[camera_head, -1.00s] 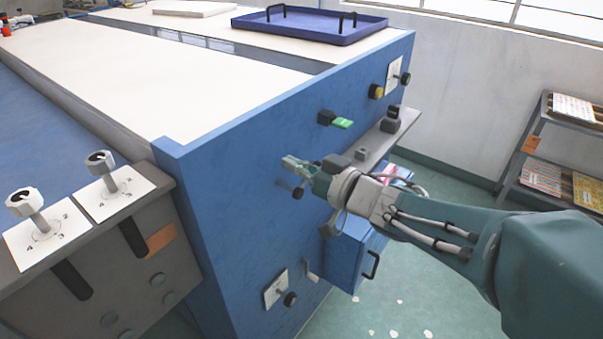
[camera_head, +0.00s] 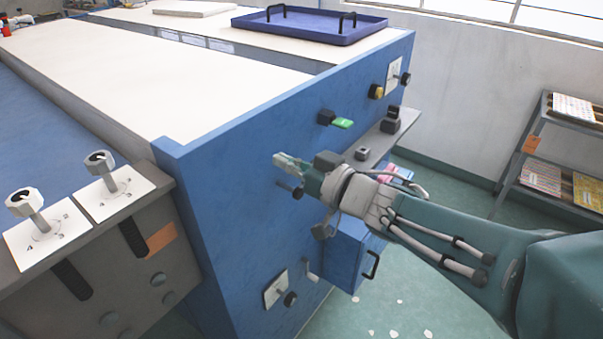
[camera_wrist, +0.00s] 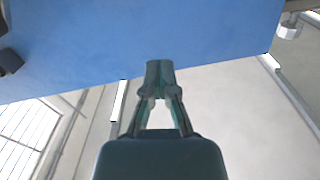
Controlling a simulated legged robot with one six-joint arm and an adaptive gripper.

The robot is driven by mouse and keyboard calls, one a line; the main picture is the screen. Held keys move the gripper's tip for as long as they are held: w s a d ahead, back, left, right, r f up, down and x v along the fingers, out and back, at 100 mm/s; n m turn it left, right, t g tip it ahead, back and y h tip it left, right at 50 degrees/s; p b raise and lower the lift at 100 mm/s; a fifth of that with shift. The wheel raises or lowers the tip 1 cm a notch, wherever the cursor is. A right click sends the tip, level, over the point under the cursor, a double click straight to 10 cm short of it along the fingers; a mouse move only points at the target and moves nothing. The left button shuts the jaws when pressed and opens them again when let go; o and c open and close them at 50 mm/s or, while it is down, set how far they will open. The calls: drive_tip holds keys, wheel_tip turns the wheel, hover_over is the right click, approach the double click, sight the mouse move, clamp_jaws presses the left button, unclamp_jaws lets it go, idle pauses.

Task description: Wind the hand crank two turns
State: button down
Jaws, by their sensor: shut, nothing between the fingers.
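My gripper (camera_head: 282,161) is in front of the blue side panel (camera_head: 220,210) in the head view. Its fingers are shut with nothing between them; the wrist view shows the closed fingertips (camera_wrist: 160,68) against the blue panel. A dark knob on a short rod (camera_head: 294,190), which may be the hand crank's handle, shows just below the fingers. My gripper hides part of it, and I cannot tell whether they touch. A dark part (camera_wrist: 10,61) shows at the left edge of the wrist view; I cannot tell what it is.
A green-tipped lever (camera_head: 342,124) and a yellow button (camera_head: 376,91) are on the panel above. A white plate with a black knob (camera_head: 276,290) is low on it. A grey shelf (camera_head: 368,145) and a blue drawer (camera_head: 345,258) stick out near my arm.

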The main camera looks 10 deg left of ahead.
drive_tip(key=shift+s+a+r, duration=0.1)
drive_tip(key=shift+s+r, duration=0.05)
drive_tip(key=shift+s, duration=0.05)
drive_tip(key=shift+s+a+r, duration=0.25)
drive_tip(key=shift+s+r, duration=0.35)
drive_tip(key=shift+s+r, duration=0.1)
drive_tip(key=shift+s+a+r, duration=0.25)
drive_tip(key=shift+s+r, duration=0.2)
drive_tip(key=shift+s, duration=0.05)
drive_tip(key=shift+s+r, duration=0.1)
idle(0.3)
drive_tip(key=shift+s+a+r, duration=0.25)
drive_tip(key=shift+s+r, duration=0.2)
drive_tip(key=shift+s, duration=0.05)
drive_tip(key=shift+s+r, duration=0.1)
drive_tip(key=shift+s+a+r, duration=0.25)
drive_tip(key=shift+s+r, duration=0.2)
drive_tip(key=shift+s, duration=0.05)
